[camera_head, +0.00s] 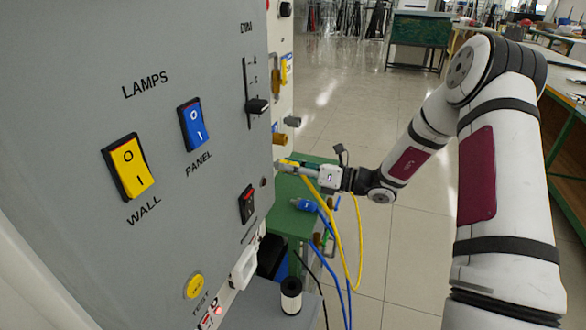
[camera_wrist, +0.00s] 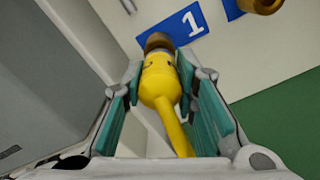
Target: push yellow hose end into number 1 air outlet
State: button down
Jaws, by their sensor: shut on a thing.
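My gripper (camera_head: 284,167) is at the side of the grey cabinet, near its right edge. In the wrist view its two teal-padded fingers (camera_wrist: 160,85) are shut on the yellow hose end (camera_wrist: 158,78), one on each side. The hose end points up and away from my wrist. The number 1 air outlet (camera_wrist: 156,41), brass, lies right at its tip, beside the blue number 1 label (camera_wrist: 185,30). I cannot tell whether the tip is inside the outlet or only in front of it. The yellow hose (camera_head: 338,235) hangs in a loop below my gripper.
Another brass outlet (camera_wrist: 264,5) is at the upper right of the wrist view. A blue hose end (camera_head: 306,205) lies on a green stand (camera_head: 291,224) below my gripper. The grey cabinet (camera_head: 80,75) with lamp switches fills the left. Open floor (camera_head: 335,110) lies behind.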

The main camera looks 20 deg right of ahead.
jog(key=shift+x, duration=1.2)
jog(key=c, duration=1.2)
grip_release()
jog(key=v, duration=1.2)
